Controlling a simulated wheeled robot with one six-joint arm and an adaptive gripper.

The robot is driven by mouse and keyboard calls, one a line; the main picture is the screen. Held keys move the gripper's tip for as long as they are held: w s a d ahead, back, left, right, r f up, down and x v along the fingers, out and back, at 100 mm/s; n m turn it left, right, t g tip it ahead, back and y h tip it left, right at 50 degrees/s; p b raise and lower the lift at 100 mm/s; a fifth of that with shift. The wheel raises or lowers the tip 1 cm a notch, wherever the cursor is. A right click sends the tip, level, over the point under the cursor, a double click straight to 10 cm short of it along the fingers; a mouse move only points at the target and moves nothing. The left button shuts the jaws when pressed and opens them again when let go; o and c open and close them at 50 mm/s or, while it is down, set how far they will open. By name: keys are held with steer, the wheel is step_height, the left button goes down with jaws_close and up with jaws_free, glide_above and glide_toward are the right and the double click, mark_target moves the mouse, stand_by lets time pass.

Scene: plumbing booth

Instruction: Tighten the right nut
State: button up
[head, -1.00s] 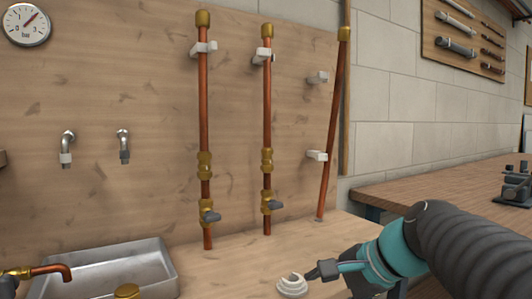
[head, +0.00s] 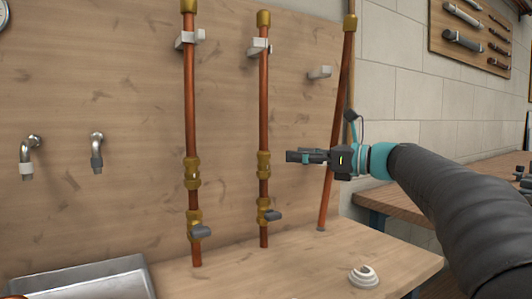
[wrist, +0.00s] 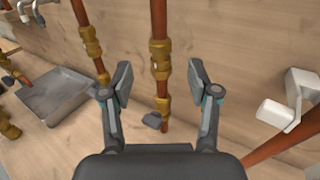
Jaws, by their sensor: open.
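The right upright copper pipe (head: 263,110) carries a brass nut fitting (head: 264,165) above a brass valve with a grey lever (head: 273,216). A similar brass fitting (head: 192,173) sits on the left pipe. My gripper (head: 290,157) is just right of the right pipe at about the nut's height, apart from it. In the wrist view its two fingers (wrist: 160,82) are spread wide and empty. The right nut (wrist: 160,60) shows in the gap between them, farther off, with the valve (wrist: 160,103) below. I cannot tell whether the nut is loose.
A third copper pipe (head: 334,150) leans on the right, beside a white clip (wrist: 285,105). A white ringed part (head: 364,277) lies on the bench. A metal sink (head: 95,280) and two wall taps (head: 97,150) are left. The bench below the gripper is mostly clear.

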mark_target(265, 151)
steer(key=x, duration=0.9)
steer(key=shift+w+a+p, duration=0.15)
steer(key=shift+a+p, duration=0.15)
jaws_close()
